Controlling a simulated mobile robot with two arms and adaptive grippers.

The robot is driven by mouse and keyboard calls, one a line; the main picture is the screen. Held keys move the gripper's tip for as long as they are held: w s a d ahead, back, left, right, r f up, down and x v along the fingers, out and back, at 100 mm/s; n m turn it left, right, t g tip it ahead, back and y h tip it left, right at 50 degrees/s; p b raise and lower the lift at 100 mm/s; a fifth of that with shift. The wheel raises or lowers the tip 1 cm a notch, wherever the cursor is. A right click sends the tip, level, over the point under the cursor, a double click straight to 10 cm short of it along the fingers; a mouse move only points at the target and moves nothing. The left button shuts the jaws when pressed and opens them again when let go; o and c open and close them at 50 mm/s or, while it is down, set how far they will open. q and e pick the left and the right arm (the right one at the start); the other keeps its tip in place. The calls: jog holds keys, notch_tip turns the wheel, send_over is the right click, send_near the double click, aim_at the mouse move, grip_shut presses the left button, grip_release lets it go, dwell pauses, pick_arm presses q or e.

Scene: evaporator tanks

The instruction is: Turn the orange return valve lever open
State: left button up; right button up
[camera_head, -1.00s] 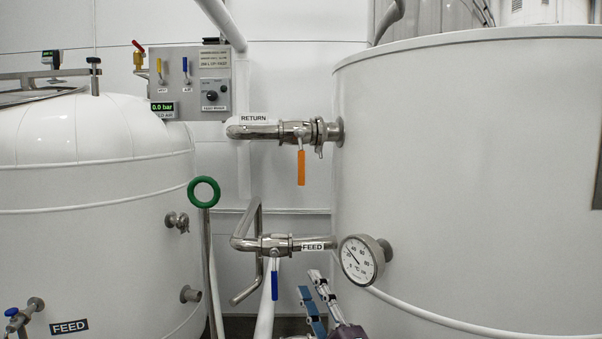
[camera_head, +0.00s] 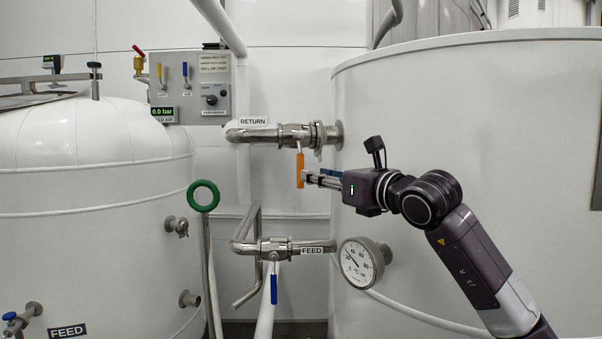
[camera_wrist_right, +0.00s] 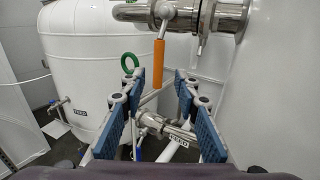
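The orange return valve lever (camera_head: 300,170) hangs straight down from the valve on the RETURN pipe (camera_head: 280,133), crosswise to the pipe. My right gripper (camera_head: 312,178) is at the lever's right side at about the height of its lower half. In the right wrist view the gripper (camera_wrist_right: 158,88) is open, its blue-padded fingers apart. The lever (camera_wrist_right: 158,64) shows beyond and between the fingertips there. Whether they touch it cannot be told. My left gripper is not in view.
The FEED pipe (camera_head: 290,247) with a blue lever (camera_head: 274,288) runs below. A dial thermometer (camera_head: 359,263) sits on the large right tank (camera_head: 470,130), close to my right arm. A green ring handle (camera_head: 203,195) stands left. A control panel (camera_head: 190,85) is at upper left.

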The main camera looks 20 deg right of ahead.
aim_at(299, 161)
jog(key=shift+p+x, duration=1.4)
jog(key=shift+x, duration=2.2)
jog(key=shift+a, duration=0.15)
grip_shut()
